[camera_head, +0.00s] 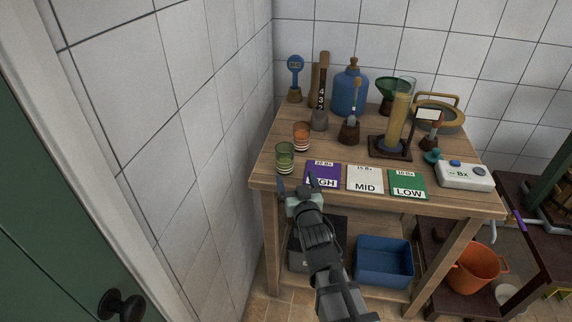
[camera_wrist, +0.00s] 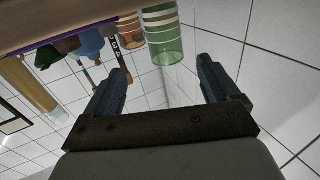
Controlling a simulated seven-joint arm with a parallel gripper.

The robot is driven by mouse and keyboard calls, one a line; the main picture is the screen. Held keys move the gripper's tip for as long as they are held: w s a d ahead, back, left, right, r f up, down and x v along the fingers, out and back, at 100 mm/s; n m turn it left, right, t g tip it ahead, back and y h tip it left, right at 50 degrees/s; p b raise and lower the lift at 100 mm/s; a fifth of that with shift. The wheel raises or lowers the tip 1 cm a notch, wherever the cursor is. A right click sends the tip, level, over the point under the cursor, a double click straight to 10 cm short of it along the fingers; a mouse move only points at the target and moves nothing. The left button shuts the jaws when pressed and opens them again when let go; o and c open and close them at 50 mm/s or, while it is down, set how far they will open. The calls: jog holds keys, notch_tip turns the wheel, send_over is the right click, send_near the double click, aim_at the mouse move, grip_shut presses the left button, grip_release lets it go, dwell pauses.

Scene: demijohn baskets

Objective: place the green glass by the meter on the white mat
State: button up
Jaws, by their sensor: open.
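The green glass (camera_head: 285,158) with pale bands stands upright near the table's front left corner. It appears upside down in the wrist view (camera_wrist: 167,45), ahead of the space between the fingers. My gripper (camera_head: 295,187) is open and empty at the table's front left edge, apart from the glass; its two fingers show in the wrist view (camera_wrist: 163,72). The white mat (camera_head: 365,180), marked MID, lies at the front between the purple mat (camera_head: 322,176) and the green mat (camera_head: 407,184). The white meter (camera_head: 465,176), marked Bx, lies at the front right, far from the green glass.
An orange banded glass (camera_head: 301,135) stands just behind the green glass. The white mat's top is bare. A tiled wall (camera_head: 235,120) runs close along the left.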

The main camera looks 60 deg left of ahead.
aim_at(287, 162)
jog(key=x, duration=1.2)
jog(key=shift+s+a+f, duration=0.2)
jog(key=shift+s+a, duration=0.05)
jog(key=shift+s, duration=0.05)
dwell(0.3)
jog(key=c, duration=1.3)
jog(key=shift+r, duration=0.15)
jog(key=shift+r, duration=4.75)
